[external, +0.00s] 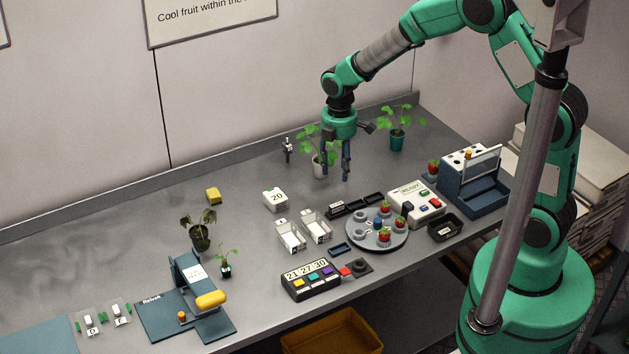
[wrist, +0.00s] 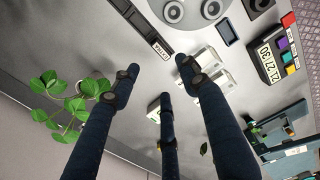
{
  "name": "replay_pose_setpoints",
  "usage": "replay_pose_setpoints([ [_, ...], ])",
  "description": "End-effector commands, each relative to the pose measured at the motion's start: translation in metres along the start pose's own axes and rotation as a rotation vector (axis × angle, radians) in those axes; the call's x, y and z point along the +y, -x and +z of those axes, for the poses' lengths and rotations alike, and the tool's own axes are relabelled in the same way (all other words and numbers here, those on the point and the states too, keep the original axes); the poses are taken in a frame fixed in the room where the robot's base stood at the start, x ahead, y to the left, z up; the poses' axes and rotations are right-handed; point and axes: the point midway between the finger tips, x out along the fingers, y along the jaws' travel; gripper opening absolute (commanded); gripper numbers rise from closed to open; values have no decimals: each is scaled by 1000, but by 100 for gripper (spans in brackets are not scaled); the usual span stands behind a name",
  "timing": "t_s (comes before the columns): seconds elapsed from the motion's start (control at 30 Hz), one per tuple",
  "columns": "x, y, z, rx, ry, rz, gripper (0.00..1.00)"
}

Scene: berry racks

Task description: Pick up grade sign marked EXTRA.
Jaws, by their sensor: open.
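The grade sign marked EXTRA (wrist: 161,48) is a small dark block with a pale lettered face, at the lower end of a dark row in the wrist view. In the external view it appears as the dark block (external: 337,211) at the left end of that row, its lettering too small to read. My gripper (external: 337,175) hangs above the bench, pointing down, behind the sign and apart from it. In the wrist view my gripper (wrist: 158,72) shows spread dark fingers with nothing held between them.
Dark trays (external: 373,198) continue the row rightward. White punnets (external: 291,238) stand in front left, and a round turntable (external: 362,239) with berries in front right. A potted plant (external: 319,170) is close beside my gripper. A white block marked 20 (external: 275,200) stands left.

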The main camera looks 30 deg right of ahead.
Motion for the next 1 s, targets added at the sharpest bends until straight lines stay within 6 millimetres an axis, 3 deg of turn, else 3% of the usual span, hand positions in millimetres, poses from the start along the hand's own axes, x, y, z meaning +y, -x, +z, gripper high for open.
replay_pose_setpoints([
  [0.37, 0, -12, 0, -1, -1, -1, 45],
  [0.8, 0, -73, 0, -1, -2, -2, 45],
  [1.0, 0, -85, 0, 0, -2, 0, 45],
])
